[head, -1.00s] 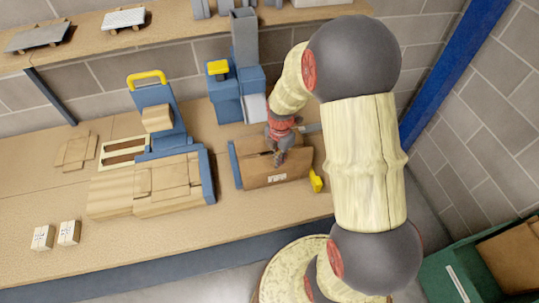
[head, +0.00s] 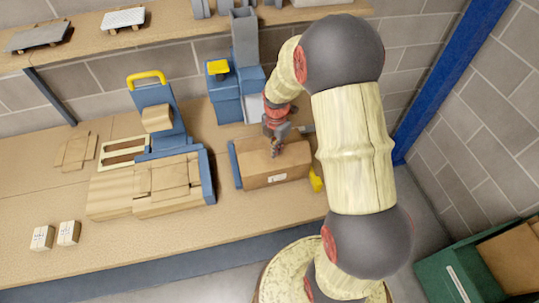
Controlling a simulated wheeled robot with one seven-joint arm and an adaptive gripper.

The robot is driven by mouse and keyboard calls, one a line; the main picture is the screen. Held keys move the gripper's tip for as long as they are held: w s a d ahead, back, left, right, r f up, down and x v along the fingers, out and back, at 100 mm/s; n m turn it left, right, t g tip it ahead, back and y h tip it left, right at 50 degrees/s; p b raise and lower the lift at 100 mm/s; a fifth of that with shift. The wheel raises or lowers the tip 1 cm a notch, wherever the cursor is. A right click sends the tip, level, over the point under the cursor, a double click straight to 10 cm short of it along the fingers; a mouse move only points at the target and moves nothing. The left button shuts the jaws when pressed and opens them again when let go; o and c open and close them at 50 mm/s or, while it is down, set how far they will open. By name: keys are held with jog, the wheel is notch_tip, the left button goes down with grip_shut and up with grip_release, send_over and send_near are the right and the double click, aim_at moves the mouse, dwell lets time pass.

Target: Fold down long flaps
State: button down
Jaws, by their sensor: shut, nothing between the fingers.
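The brown carton (head: 292,171) stands on the bench, right of the middle, with a small white label on its front face. Its near top surface looks smooth and flat, and no long flap visibly stands up at the front. My arm and gripper cover part of the back edge, so I cannot tell how the rear flap lies. My gripper (head: 275,151) is shut and empty, pointing down at the back part of the carton's top. Whether it touches the cardboard is too small to tell.
A blue plate (head: 235,165) borders the carton's left side, and a yellow knob (head: 316,181) sits at its right. A blue machine (head: 226,98) stands behind. Flat cardboard (head: 175,181) lies left. Two small boxes (head: 68,233) sit at the front left. A green bin (head: 455,280) is lower right.

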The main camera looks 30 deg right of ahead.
notch_tip(320, 180, up, 7)
jog(key=p, duration=0.4)
dwell(0.5)
jog(key=r+p, duration=0.1)
jog(key=p, duration=0.3)
jog(key=s+r+p, duration=0.1)
jog(key=p, duration=0.4)
jog(key=shift+a+r+g, duration=0.15)
jog(key=shift+r+g, duration=0.1)
jog(key=shift+g, duration=0.05)
jog(key=shift+w+d+f+b, duration=0.1)
jog(key=shift+w+f+b, duration=0.3)
jog(key=shift+f, duration=0.95)
jog(key=shift+w+d+f+b, duration=0.1)
jog(key=shift+w+f+b, duration=0.15)
jog(key=shift+f+b, duration=0.75)
jog(key=shift+w+d+f+b, duration=0.15)
jog(key=shift+w+f, duration=0.15)
jog(key=shift+f, duration=1.35)
